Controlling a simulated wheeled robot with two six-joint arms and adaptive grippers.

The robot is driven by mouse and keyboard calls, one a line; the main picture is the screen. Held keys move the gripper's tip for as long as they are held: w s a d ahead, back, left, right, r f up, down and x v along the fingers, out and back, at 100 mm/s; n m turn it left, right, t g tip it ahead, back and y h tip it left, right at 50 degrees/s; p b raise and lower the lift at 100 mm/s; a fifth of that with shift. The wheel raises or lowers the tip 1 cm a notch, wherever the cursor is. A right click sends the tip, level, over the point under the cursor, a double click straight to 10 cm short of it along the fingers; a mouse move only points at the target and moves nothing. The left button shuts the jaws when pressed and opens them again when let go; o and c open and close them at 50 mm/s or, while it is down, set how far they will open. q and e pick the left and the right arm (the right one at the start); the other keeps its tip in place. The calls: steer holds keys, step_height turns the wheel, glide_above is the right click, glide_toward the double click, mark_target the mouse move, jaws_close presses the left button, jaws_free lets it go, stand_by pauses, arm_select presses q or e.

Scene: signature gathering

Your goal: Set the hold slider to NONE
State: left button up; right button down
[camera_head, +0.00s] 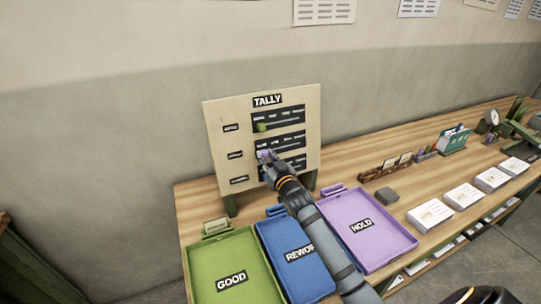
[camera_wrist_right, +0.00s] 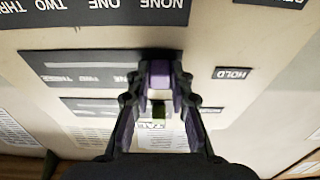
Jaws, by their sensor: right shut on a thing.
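The upright TALLY board (camera_head: 214,125) stands at the back of the counter, with three dark slider rows. My right gripper (camera_head: 267,158) is at the left part of the middle row. In the right wrist view, which shows the board upside down, my right gripper (camera_wrist_right: 159,88) is shut on the purple hold slider (camera_wrist_right: 160,69). The HOLD label (camera_wrist_right: 232,73) is beside that row. The slider is at the row's end nearest this label, the NONE end. The gripper hides the NONE marking of this row; TWO and THREE show. My left gripper is not in view.
A green slider (camera_head: 261,128) sits at the left of the top row. Below the board are a green GOOD tray (camera_head: 208,262), a blue REWORK tray (camera_head: 287,284) and a purple HOLD tray (camera_head: 377,253). Paper stacks (camera_head: 430,215) lie to the right.

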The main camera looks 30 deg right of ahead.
steer(key=shift+f, duration=0.1)
steer(key=c, duration=1.7)
jaws_free()
steer(key=o, duration=0.5)
steer(key=shift+a, duration=0.35)
steer(key=shift+s+d, duration=0.15)
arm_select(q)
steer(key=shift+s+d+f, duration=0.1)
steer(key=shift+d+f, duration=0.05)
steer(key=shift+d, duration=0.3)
arm_select(e)
steer(key=s, duration=1.1)
steer(key=shift+s+a, duration=0.35)
steer(key=shift+a, duration=0.05)
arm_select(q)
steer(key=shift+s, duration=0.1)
